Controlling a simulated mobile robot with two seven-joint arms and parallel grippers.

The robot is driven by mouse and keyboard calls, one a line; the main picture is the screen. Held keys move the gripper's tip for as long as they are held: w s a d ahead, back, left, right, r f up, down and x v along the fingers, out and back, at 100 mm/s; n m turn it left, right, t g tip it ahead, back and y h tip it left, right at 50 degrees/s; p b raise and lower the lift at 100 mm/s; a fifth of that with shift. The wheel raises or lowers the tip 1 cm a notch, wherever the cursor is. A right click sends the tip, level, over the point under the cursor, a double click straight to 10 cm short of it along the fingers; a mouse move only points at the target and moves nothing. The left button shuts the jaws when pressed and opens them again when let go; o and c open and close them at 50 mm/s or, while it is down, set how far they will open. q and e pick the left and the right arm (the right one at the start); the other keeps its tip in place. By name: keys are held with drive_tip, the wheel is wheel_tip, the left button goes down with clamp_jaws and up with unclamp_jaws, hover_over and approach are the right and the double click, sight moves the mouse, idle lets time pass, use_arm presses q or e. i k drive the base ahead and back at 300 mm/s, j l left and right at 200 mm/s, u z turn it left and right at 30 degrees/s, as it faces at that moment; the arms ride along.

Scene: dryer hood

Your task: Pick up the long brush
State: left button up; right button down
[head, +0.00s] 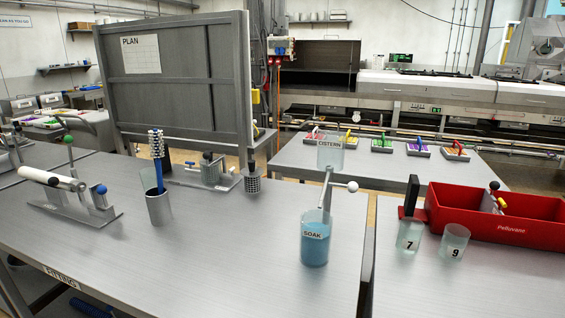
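What looks like the long brush (157,146) stands upright with a bristled white-and-blue head at the top and a blue stem below. Its lower end is hidden inside a grey metal cup (159,208) with a clear part around its upper side. The cup stands on the left metal table, in front of the grey PLAN board. Neither of my grippers shows in the head view.
A white roller on a metal stand (70,195) is left of the cup. A SOAK beaker (315,250) of blue liquid stands right, below a CISTERN vessel (330,155). Glasses 7 (408,241) and 9 (454,247) are near a red Pelluvane tray (500,228). The table's front middle is clear.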

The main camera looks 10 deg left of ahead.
sight(157, 154)
drive_tip(key=i+j+z, duration=0.1)
drive_tip(key=j+z, duration=0.2)
drive_tip(key=j, duration=0.5)
drive_tip(key=j+z, duration=0.3)
drive_tip(key=j, duration=0.5)
